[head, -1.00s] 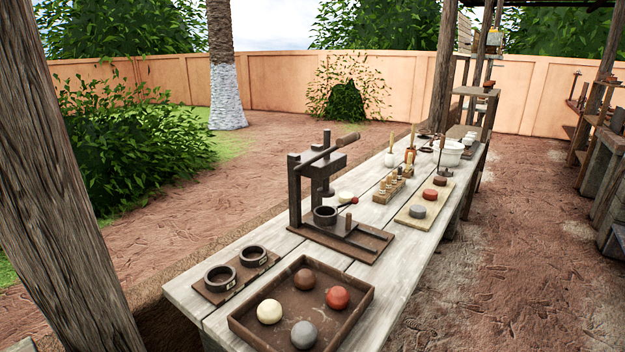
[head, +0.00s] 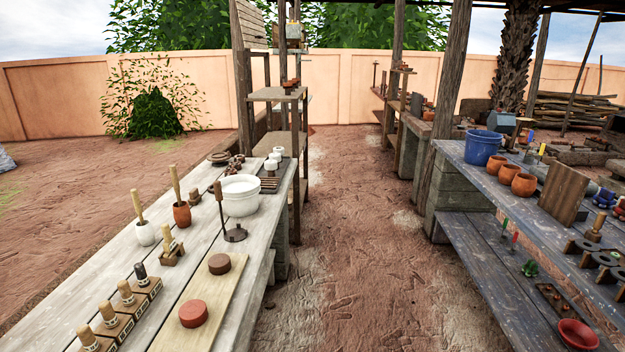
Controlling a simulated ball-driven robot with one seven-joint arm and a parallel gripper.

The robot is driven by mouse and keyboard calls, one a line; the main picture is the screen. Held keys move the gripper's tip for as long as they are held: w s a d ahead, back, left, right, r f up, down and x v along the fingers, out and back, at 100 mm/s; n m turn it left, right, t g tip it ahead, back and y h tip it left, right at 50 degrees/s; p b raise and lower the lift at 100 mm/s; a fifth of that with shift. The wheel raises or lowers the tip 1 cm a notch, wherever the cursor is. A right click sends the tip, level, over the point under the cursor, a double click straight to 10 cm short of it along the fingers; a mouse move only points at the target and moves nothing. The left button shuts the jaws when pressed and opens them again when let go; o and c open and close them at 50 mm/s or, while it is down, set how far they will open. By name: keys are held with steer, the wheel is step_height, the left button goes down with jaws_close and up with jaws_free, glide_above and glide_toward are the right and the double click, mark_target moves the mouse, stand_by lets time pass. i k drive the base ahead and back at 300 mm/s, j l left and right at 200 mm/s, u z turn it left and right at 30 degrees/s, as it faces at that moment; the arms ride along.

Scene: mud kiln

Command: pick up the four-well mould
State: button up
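I cannot pick out the four-well mould with certainty in the head view. A wooden block (head: 128,322) at the lower left of the pale bench holds several cork-topped pieces in a row. A small dark slotted piece (head: 269,185) lies at the far end of that bench. A small dark tray (head: 556,299) with little round bits sits on the right bench's lower shelf. None shows clearly as the mould. My gripper is not in view.
The pale bench (head: 205,243) bears a white bowl (head: 240,196) and red and brown discs. The blue-grey bench (head: 560,207) at right bears a blue bucket (head: 482,148) and orange pots (head: 509,174). An open dirt aisle (head: 350,230) runs between them.

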mark_target(271, 165)
steer(key=i, duration=1.9)
steer(key=i+l, duration=0.15)
steer(key=i, duration=0.45)
steer(key=i+l, duration=0.15)
steer(key=i, duration=0.5)
steer(key=i+l, duration=0.1)
steer(key=i, duration=0.5)
